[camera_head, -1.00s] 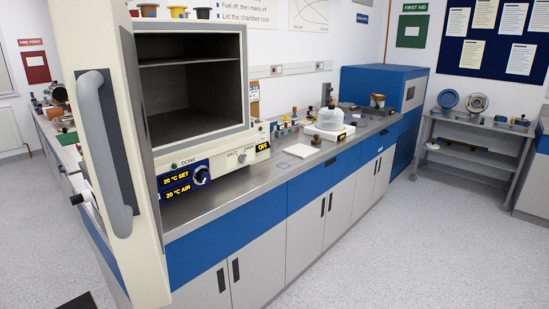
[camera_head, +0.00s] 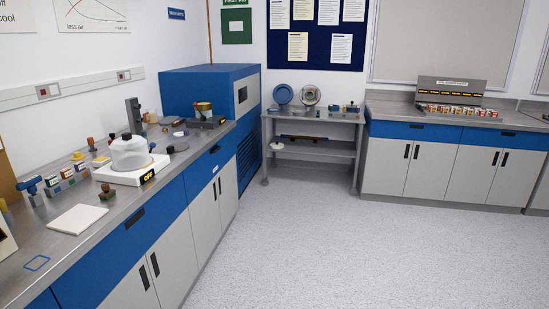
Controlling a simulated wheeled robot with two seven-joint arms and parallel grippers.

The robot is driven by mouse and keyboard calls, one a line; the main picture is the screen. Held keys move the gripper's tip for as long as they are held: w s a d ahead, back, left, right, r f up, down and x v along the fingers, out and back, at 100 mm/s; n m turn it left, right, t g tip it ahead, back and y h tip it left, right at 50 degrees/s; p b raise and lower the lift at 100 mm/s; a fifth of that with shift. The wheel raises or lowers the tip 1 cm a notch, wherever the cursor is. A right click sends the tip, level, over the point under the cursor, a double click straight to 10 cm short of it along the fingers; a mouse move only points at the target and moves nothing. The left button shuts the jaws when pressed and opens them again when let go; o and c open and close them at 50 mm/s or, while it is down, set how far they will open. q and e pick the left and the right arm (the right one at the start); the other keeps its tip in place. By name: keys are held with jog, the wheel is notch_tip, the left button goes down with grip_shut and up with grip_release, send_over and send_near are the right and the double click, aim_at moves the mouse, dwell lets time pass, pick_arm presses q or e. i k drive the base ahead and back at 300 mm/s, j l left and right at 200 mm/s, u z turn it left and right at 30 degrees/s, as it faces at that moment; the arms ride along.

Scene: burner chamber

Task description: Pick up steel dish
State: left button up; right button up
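I cannot pick out the steel dish for certain. A round metallic thing (camera_head: 310,95) stands upright on the grey side table at the back, beside a blue round thing (camera_head: 283,95). A flat dark disc (camera_head: 178,148) lies on the left bench, to the right of a glass dome (camera_head: 131,152) on a white base that reads OFF. Neither of my grippers is in view.
The steel-topped bench (camera_head: 95,232) with blue drawers runs along the left. A blue cabinet (camera_head: 215,90) stands at its far end. The grey side table (camera_head: 340,116) and another bench (camera_head: 410,112) line the back. The speckled floor (camera_head: 350,250) is clear.

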aim_at(178, 146)
jog(key=i+u, duration=0.1)
jog(key=i, duration=0.6)
jog(key=i+l, duration=0.15)
jog(key=i, duration=0.5)
jog(key=i+l+u, duration=0.15)
jog(key=i, duration=0.55)
jog(key=i+l+u, duration=0.1)
jog(key=i+u, duration=0.35)
jog(key=i+l+u, duration=0.2)
jog(key=u, duration=0.25)
jog(key=i+l+u, duration=0.25)
jog(key=u, duration=0.2)
jog(key=i+l+u, duration=0.2)
jog(key=l+u, duration=0.2)
jog(key=i+l+u, duration=0.1)
jog(key=l+u, duration=0.35)
